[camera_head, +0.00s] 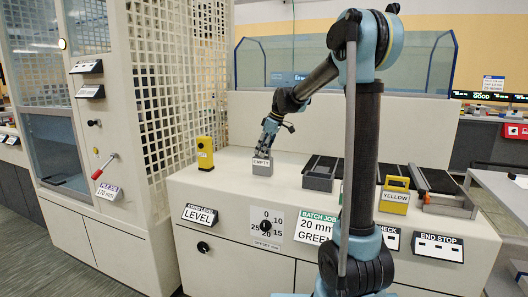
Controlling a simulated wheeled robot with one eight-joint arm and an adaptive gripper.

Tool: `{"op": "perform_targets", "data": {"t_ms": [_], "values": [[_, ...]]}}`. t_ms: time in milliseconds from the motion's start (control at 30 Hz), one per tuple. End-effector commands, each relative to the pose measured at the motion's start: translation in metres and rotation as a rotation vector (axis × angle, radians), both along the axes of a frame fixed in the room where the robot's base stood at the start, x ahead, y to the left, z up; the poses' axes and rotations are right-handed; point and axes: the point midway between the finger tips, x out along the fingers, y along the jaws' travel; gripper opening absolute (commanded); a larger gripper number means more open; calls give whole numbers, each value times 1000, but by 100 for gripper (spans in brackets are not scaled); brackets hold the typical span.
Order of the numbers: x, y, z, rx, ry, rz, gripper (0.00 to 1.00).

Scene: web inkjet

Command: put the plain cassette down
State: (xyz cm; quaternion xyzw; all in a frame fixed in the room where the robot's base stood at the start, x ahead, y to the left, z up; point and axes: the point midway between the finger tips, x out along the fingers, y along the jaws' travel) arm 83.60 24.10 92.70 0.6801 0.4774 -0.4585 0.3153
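My gripper (265,149) points down at the top of a small light grey box with a label that seems to read EMPTY (262,168), on the cream counter (232,182). The fingers are small and dark here, and I cannot tell whether they are open or shut, or whether they touch the box. I cannot tell for certain which thing is the plain cassette. A yellow cassette labelled YELLOW (395,198) stands farther right. A green thing is mostly hidden behind my arm.
A yellow post (205,152) stands at the counter's left, beside a tall cabinet with a lattice side (170,80). Dark rails (435,182) lie at the right. A low wall (300,118) closes the back. The counter front carries a knob (265,226) and labels.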

Motion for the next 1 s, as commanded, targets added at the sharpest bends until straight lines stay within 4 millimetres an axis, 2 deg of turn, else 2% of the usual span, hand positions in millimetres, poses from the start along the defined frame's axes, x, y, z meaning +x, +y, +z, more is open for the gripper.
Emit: {"op": "perform_targets", "data": {"t_ms": [233, 700, 1000], "values": [[-1, -5, 12, 0, 0, -1, 35], [-12, -37, 90, 0, 1, -4, 35], [-14, -45, 112, 0, 0, -2, 35]]}}
